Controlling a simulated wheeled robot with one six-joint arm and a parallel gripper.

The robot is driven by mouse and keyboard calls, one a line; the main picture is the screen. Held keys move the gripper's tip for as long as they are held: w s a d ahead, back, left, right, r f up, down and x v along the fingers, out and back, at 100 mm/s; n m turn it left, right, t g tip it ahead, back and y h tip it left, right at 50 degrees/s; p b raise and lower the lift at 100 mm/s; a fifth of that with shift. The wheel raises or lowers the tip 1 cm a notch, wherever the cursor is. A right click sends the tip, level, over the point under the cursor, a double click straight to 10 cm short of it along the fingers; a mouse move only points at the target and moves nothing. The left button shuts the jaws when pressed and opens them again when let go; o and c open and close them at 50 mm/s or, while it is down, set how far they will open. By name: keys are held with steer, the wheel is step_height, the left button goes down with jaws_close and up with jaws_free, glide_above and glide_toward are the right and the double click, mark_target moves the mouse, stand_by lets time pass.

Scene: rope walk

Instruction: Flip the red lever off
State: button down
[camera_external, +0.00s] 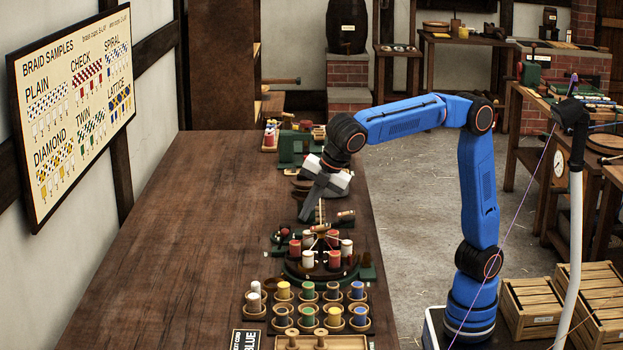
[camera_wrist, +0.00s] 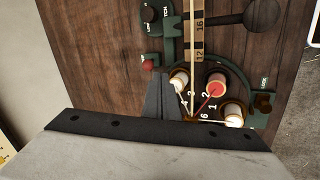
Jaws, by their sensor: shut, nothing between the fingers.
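A small red knob (camera_wrist: 147,65), which looks like the tip of the red lever, stands at the left edge of the dark green braiding machine (camera_wrist: 152,30) in the wrist view. Its lever arm is hardly visible, so I cannot tell its position. In the external view the machine (camera_external: 293,270) stands near the table's right edge with red and white spools on it. My gripper (camera_wrist: 163,78) is shut and empty, its fingertips just right of and below the red knob in the wrist view. In the external view my gripper (camera_external: 305,215) points down over the machine's far end. Contact with the knob cannot be told.
Red (camera_wrist: 215,88) and white (camera_wrist: 234,114) spools stand close to the right of my fingers. A black knob (camera_wrist: 264,100) marked LOCK is at the machine's right. Several spools in cups (camera_external: 308,290) stand nearer the camera. The table's left side (camera_external: 180,260) is clear.

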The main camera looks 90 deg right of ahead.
mark_target(286, 230)
steer(key=shift+x, duration=3)
steer(key=shift+w+r+g, duration=0.25)
steer(key=shift+w+g, duration=0.2)
steer(key=shift+g, duration=0.15)
steer(key=shift+w+r+g, duration=0.25)
steer(key=shift+w+g, duration=0.35)
steer(key=shift+g, duration=0.15)
steer(key=shift+w+r+g, duration=0.2)
steer(key=shift+w+g, duration=0.45)
steer(key=shift+g, duration=0.1)
steer(key=shift+w+r, duration=0.2)
steer(key=shift+w, duration=1.45)
step_height(286, 230, up, 10)
steer(key=w, duration=0.2)
steer(key=shift+a, duration=0.35)
steer(key=shift+w, duration=0.15)
